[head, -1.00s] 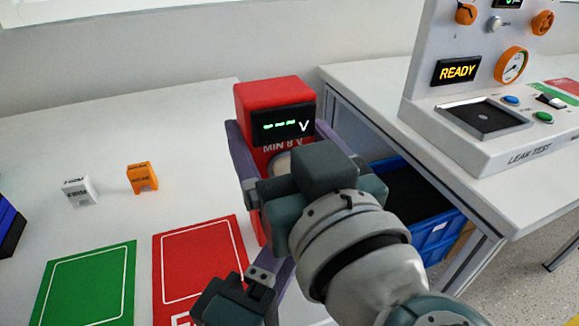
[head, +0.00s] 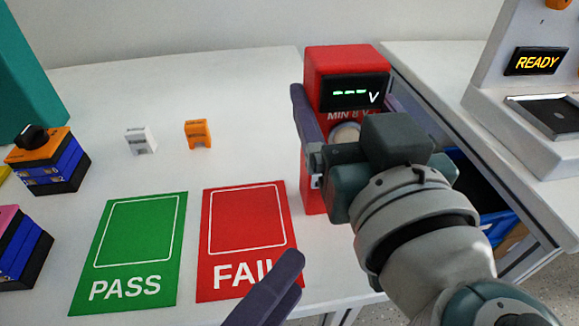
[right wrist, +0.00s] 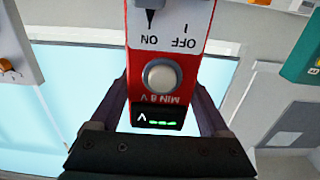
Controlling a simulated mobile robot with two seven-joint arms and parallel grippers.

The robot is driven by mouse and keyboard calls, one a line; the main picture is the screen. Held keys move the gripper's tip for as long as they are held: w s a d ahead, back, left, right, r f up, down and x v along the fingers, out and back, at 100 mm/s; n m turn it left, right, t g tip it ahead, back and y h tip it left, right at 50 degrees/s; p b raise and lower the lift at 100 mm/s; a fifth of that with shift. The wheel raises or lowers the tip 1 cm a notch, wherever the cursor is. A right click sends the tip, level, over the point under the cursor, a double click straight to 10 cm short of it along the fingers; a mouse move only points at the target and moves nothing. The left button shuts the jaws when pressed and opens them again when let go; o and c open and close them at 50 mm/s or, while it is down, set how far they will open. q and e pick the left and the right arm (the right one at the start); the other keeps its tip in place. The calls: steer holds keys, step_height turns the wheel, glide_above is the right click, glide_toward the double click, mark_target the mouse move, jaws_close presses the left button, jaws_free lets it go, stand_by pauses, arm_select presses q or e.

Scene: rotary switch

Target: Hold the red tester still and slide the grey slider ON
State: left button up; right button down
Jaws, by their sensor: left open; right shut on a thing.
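The red tester (head: 347,58) stands upright at the table's right edge, its display showing green dashes and "V". My right gripper (right wrist: 162,92) is shut on it, one finger along each side. In the right wrist view, the tester (right wrist: 178,78) appears upside down with a round silver button (right wrist: 162,76). Its white panel (right wrist: 200,14) bears "ON", "OFF" and a dark pointed part near "ON". I cannot make out the grey slider; my right wrist hides the panel in the head view. My left gripper (head: 292,272) is open and empty over the FAIL mat's lower right corner, apart from the tester.
A green PASS mat (head: 130,245) and red FAIL mat (head: 245,225) lie on the table. White (head: 140,140) and orange (head: 198,133) clips stand behind them. Blue-and-black blocks (head: 62,172) are at left. A blue bin (head: 500,229) and leak tester (head: 490,108) are at right.

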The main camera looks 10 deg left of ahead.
stand_by(0.4)
jaws_free()
steer(key=v, duration=1.2)
